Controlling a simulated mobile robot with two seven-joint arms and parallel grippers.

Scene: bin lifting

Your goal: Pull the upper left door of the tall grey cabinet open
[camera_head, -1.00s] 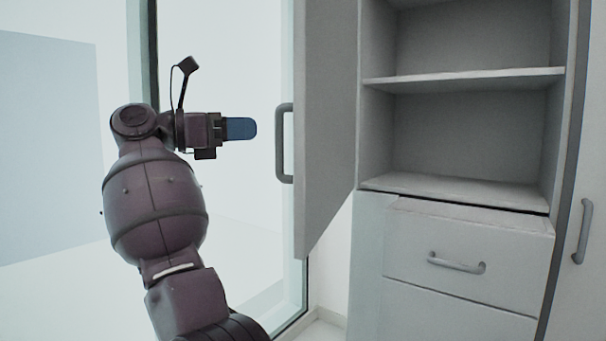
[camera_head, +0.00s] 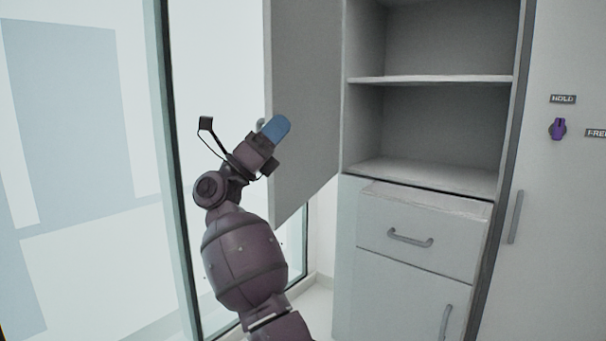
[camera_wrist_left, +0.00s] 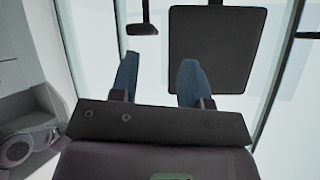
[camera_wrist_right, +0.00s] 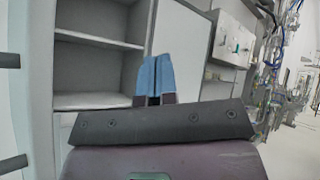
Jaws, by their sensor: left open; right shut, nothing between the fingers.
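The upper left door (camera_head: 310,100) of the tall grey cabinet stands swung open at the left of the open shelves (camera_head: 430,80). Its handle (camera_head: 261,123) shows only in a small part at the door's left edge, beside my right gripper. My right gripper (camera_head: 276,128) is shut and empty, with its blue fingers overlapping the door's lower left in the head view. I cannot tell whether they touch it. The right wrist view shows the closed fingers (camera_wrist_right: 154,78) in front of shelves. My left gripper (camera_wrist_left: 158,75) is open and empty in the left wrist view; the head view does not show it.
A tall door (camera_head: 560,220) with a purple knob (camera_head: 557,129) is at the right. A glass wall (camera_head: 90,200) is at the left. The left wrist view shows a dark panel (camera_wrist_left: 215,50) beyond the fingers.

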